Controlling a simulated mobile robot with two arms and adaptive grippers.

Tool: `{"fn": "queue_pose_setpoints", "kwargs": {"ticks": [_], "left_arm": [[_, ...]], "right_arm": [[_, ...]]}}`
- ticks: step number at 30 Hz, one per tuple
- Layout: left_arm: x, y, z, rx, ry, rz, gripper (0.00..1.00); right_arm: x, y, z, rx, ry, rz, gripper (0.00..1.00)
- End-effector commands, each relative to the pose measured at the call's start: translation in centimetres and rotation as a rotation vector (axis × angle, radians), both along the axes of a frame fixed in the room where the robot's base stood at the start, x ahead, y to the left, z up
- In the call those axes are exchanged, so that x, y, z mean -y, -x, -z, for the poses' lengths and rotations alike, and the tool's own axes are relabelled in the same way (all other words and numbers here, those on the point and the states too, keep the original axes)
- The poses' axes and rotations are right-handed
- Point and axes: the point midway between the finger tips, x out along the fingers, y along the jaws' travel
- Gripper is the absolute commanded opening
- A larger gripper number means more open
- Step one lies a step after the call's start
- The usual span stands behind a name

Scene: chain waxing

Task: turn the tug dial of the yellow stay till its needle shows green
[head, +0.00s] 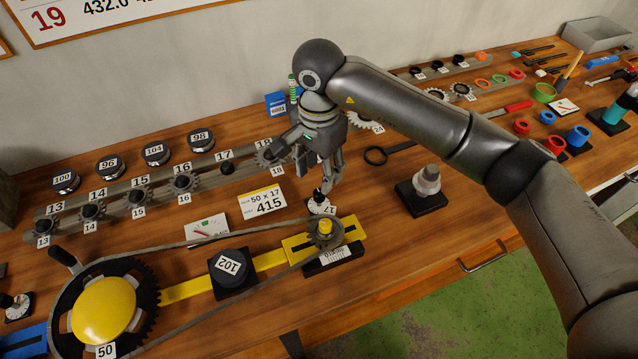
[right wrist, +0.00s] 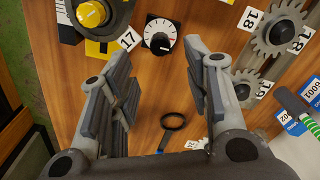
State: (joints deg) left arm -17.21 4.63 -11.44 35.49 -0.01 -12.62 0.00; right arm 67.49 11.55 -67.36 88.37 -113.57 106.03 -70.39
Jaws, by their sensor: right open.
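The yellow stay (head: 184,290) runs along the front of the bench, with a large chainring tagged 50 and a small sprocket (head: 325,232) joined by a chain. The tug dial (head: 320,205), a black knob on a white marked face, stands just behind the small sprocket. It also shows in the right wrist view (right wrist: 161,38). A white gauge card (head: 207,228) lies behind the chain; its needle is too small to read surely. My right gripper (head: 318,174) points down just above the dial, open and empty, its fingers apart. My left gripper is not in view.
A block tagged 102 (head: 230,270) sits midway along the stay. Sprocket rows (head: 140,197) stand behind, left of the gripper. A price card (head: 262,202) lies left of the dial. A grey post on a black base (head: 426,188) stands to the right, with bare wood between.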

Motion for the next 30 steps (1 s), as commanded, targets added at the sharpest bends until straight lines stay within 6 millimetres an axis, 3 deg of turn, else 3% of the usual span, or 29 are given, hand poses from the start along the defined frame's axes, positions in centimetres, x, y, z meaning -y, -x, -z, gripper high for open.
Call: {"fn": "queue_pose_setpoints", "kwargs": {"ticks": [6, 12, 23, 30], "left_arm": [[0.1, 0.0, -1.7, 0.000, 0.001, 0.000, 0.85], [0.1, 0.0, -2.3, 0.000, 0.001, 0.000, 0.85], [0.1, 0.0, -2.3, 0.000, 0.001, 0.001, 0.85], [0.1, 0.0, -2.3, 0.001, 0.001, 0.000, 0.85]], "right_arm": [[0.0, 0.2, 3.9, -0.005, 0.000, 0.000, 0.44], [0.0, 0.1, 6.2, -0.003, -0.001, 0.000, 0.44], [0.0, 0.1, 6.9, -0.002, -0.001, 0.000, 0.46], [0.0, 0.1, 7.0, -0.002, -0.001, 0.001, 0.15]]}}
